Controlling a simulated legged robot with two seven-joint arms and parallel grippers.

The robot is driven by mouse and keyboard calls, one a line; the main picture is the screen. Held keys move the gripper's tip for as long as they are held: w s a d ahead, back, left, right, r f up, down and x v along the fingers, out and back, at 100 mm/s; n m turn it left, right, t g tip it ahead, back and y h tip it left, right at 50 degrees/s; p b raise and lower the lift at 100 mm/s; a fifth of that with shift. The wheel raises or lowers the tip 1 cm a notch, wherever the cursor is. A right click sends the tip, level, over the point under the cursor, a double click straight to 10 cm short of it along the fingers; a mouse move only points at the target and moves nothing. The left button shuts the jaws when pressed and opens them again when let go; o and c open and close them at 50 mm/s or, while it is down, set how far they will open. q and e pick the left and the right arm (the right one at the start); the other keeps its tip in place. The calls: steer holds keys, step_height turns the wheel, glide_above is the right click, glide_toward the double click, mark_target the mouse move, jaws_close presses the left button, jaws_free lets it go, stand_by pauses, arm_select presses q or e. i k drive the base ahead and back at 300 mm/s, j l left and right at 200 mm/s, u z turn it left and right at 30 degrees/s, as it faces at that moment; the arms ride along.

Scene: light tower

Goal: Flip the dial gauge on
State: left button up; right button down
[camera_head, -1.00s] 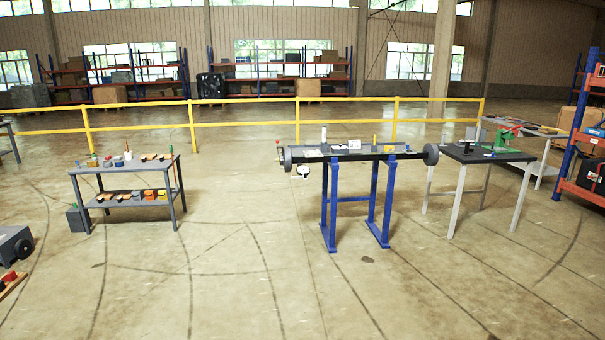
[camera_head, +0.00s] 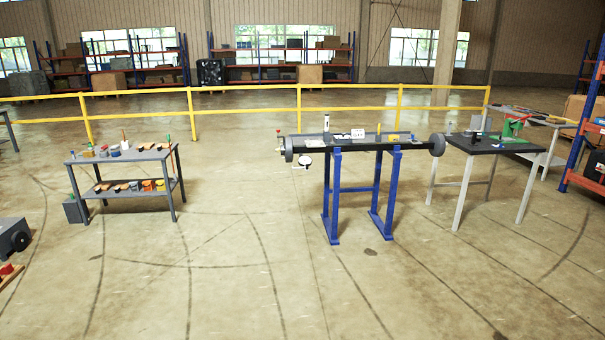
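A small round white dial gauge (camera_head: 307,161) with a dark rim sits at the left end of the long dark beam (camera_head: 375,146). It hangs just below the beam, beside a dark round end disc (camera_head: 288,148). The beam rests on two blue stands (camera_head: 331,200) in the middle of the floor, some distance ahead of me. The gauge is too small to read or to tell its switch state. Neither of my grippers shows in the view.
A grey two-shelf cart (camera_head: 125,158) with small parts stands at left. A black-topped table (camera_head: 490,146) stands close to the beam's right end. A yellow railing (camera_head: 230,109) runs behind. The floor in front of the beam is clear. A dark wheeled object (camera_head: 14,237) is at the left edge.

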mark_target(305, 161)
steer(key=i, duration=5.05)
steer(key=i+u, duration=0.15)
